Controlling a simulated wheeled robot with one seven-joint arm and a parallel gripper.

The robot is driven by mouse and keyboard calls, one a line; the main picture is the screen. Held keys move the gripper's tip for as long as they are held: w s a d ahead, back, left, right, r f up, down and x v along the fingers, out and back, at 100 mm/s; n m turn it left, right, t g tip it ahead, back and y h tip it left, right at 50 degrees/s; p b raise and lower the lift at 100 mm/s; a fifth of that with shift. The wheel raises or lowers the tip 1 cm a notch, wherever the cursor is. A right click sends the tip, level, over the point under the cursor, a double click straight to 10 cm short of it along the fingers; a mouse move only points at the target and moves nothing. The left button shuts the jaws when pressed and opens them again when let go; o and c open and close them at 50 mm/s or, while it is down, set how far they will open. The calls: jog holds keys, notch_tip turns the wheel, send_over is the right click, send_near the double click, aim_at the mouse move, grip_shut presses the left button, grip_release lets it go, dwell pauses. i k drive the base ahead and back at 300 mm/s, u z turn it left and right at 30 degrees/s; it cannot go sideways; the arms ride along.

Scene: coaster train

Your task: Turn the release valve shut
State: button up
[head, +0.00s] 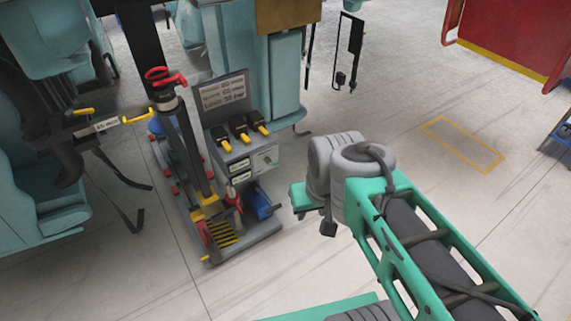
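A red round handle with a red lever (168,78) sits on top of a dark upright post on a wheeled service cart (245,238). It looks like a valve, but I cannot tell for sure that it is the release valve, nor whether it is open or shut. A small red knob (233,198) stands low on the cart. My arm's grey wrist is right of the cart, apart from it. A dark part of what seems to be my gripper (328,226) shows below the wrist. Its fingers are mostly hidden, and nothing held is visible.
The cart carries a display panel (222,93) and several yellow-and-black handles (240,128). Yellow handles and a labelled bar (106,125) project from the teal train at left. Dark straps (128,200) hang there. The floor (420,90) between cart and red structure (510,35) is mostly clear.

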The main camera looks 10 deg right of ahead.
aim_at(266, 159)
jog(key=u, duration=0.55)
jog(key=k, duration=1.3)
jog(key=z, duration=0.1)
jog(key=i, duration=0.6)
jog(key=z, duration=0.55)
jog(key=i, duration=0.85)
jog(key=u, duration=0.75)
jog(key=i, duration=0.55)
jog(key=u, duration=0.55)
